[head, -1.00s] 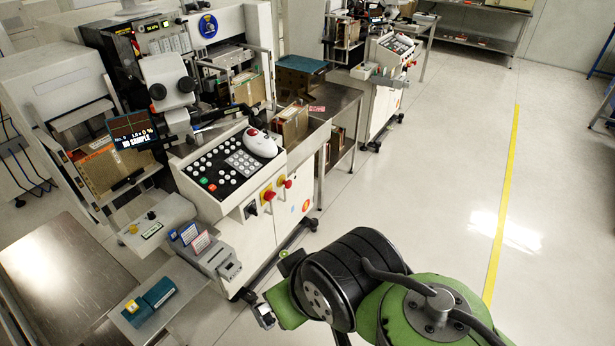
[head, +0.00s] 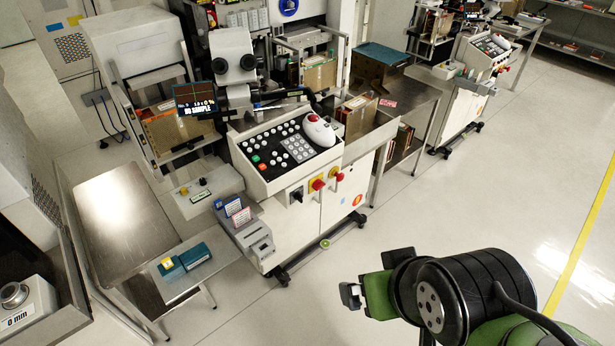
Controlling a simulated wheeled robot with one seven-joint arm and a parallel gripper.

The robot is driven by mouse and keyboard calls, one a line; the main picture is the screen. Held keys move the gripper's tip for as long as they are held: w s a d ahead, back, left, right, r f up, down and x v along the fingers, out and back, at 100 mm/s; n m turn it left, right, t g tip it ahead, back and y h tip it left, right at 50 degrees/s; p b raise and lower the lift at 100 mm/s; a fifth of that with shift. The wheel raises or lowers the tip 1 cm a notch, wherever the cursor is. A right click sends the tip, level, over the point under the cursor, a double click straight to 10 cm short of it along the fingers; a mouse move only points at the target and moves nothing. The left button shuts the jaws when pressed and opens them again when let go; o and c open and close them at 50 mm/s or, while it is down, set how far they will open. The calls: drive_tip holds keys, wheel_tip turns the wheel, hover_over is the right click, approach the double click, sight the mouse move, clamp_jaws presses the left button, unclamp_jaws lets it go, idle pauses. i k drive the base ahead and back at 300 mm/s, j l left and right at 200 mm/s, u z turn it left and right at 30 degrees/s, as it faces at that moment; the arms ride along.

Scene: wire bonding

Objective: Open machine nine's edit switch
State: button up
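The bonding machine (head: 335,205) stands in the middle of the head view, with a sloped panel of buttons (head: 290,150) and a small screen (head: 195,98) that reads "NO SAMPLE". Its front carries a black rotary switch (head: 297,195), a red knob on a yellow plate (head: 318,184) and another red knob (head: 338,175). A small grey box (head: 203,191) to the left carries a black knob, a yellow button and a green label. I cannot read which control is the edit switch. My gripper (head: 350,296) is over the floor at lower right, apart from the machine; its fingers are unclear.
A bare metal table (head: 115,215) stands at left, beside a shelf with a teal block (head: 195,256). A grey card holder (head: 255,240) sticks out at the machine's front corner. A second machine (head: 460,110) is at upper right. The floor (head: 480,200) at right is clear.

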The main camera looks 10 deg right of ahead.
sight(299, 195)
drive_tip(key=i+j+u, duration=0.2)
drive_tip(key=u, duration=0.25)
drive_tip(key=i+j+u, duration=0.1)
drive_tip(key=i+u, duration=0.2)
drive_tip(key=u, duration=0.2)
